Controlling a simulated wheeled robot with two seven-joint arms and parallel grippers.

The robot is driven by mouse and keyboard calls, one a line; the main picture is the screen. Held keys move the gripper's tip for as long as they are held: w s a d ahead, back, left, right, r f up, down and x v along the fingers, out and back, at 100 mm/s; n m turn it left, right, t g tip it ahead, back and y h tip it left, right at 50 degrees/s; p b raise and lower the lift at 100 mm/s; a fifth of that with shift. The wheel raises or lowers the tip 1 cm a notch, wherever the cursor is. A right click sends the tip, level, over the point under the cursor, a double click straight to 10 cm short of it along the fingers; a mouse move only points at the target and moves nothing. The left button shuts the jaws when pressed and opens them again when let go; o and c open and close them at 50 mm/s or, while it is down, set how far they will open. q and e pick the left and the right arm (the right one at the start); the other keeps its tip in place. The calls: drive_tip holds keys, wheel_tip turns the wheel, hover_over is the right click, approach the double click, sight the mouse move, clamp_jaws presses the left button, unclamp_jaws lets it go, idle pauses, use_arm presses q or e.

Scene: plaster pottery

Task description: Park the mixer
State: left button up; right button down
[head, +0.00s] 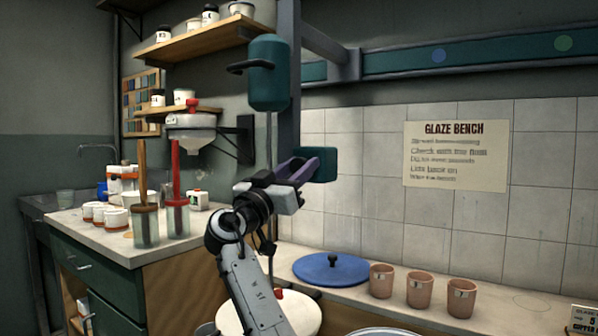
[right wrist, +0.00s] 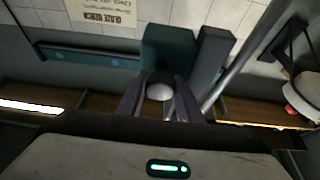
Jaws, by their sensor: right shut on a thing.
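The mixer (head: 268,75) is a teal motor body with a black handle, high beside a dark upright post (head: 289,60). Its thin shaft (head: 268,135) runs straight down and passes behind my right arm. A teal block (head: 322,163) sits lower on the post and also shows in the right wrist view (right wrist: 168,45). My right gripper (head: 303,170) is at this block, its purple fingers shut on a round pale knob (right wrist: 160,91) in front of it. The shaft's lower end is hidden. My left gripper is not in view.
A bucket with a pale lid (head: 285,312) stands below my right arm. A blue disc (head: 331,268) and several clay cups (head: 420,290) stand on the right bench. The left counter (head: 110,238) holds jars and brushes. A teal rail (head: 440,58) runs along the wall.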

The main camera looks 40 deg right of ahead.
drive_tip(key=shift+s, duration=0.1)
drive_tip(key=c, duration=1.3)
unclamp_jaws()
drive_tip(key=v, duration=1)
drive_tip(key=shift+a+f, duration=0.1)
drive_tip(key=shift+a, duration=0.05)
